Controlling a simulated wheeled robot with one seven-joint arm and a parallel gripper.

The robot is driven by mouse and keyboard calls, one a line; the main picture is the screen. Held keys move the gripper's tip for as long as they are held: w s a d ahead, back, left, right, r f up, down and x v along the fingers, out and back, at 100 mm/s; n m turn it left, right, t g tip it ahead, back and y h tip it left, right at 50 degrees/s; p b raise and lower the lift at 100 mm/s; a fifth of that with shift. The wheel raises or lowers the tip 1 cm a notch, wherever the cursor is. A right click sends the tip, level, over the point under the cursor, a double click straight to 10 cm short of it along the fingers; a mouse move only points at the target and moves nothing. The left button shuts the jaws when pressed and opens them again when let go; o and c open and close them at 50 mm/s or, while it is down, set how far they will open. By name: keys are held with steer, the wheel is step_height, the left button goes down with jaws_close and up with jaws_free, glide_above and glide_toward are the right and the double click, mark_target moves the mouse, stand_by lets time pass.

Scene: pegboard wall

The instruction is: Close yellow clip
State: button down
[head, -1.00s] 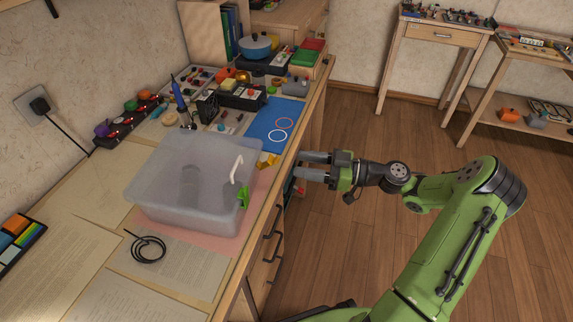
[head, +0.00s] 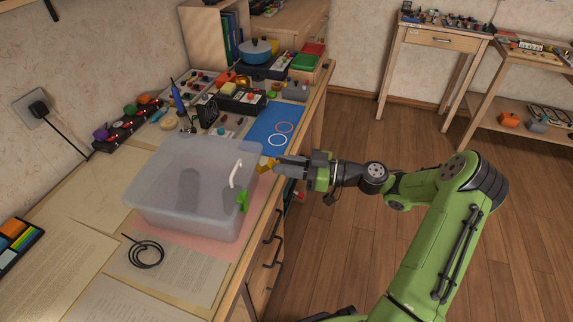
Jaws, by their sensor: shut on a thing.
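The yellow clip (head: 265,165) is at the right side of the translucent plastic box (head: 190,222), by the desk's front edge. My gripper (head: 277,166) reaches in from the right with its fingertips at the clip, and its fingers are close together, shut on it. The fingers cover part of the clip, so I cannot tell its exact angle. A green clip (head: 243,201) is on the box's right side, below a white curved handle (head: 236,173).
A blue mat (head: 270,132) with a white and a red ring lies behind the clip. A black cable coil (head: 146,254) lies in front of the box. Electronics and a blue pot (head: 256,51) crowd the back. Open floor lies right of the desk.

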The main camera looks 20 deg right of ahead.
mark_target(278, 162)
steer(key=shift+r, duration=0.1)
steer(key=a+r+g+h+p, duration=0.1)
steer(key=h+p, duration=0.1)
steer(key=w+r+g+h+p, duration=0.1)
steer(key=h+p, duration=0.1)
steer(key=shift+a+r, duration=0.35)
steer(key=shift+a, duration=0.05)
steer(key=g+h+p, duration=0.1)
steer(key=a+r+g+h+p, duration=0.1)
steer(key=h, duration=0.1)
steer(key=shift+w+a, duration=0.25)
steer(key=shift+w, duration=0.15)
steer(key=shift+w+a+g+h+p, duration=0.3)
steer(key=shift+a+g+h+p, duration=0.2)
steer(key=shift+h, duration=0.3)
steer(key=c, duration=1)
jaws_free()
